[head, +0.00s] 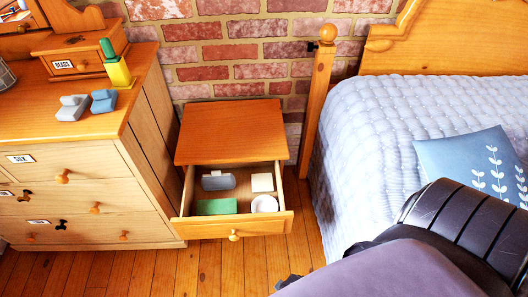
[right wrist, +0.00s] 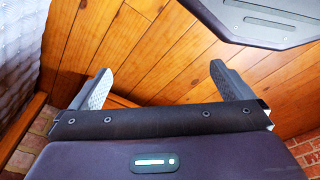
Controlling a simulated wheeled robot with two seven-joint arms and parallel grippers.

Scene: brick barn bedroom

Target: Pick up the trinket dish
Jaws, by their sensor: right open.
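A small round white dish (head: 264,203), which looks like the trinket dish, sits in the front right corner of the pulled-out nightstand drawer (head: 234,229). My right gripper (right wrist: 160,68) shows in the right wrist view with its two fingers wide apart and nothing between them; wooden floor lies behind them. In the head view my right arm fills the lower right, and its fingers are mostly hidden. The dish does not show in the right wrist view. My left gripper is in neither view.
The drawer also holds a green block (head: 216,207), a grey-blue item (head: 218,182) and a white square item (head: 262,182). The nightstand top (head: 232,130) is bare. A dresser (head: 75,170) stands left, a bed (head: 385,130) right. Floor (head: 215,270) before the drawer looks clear.

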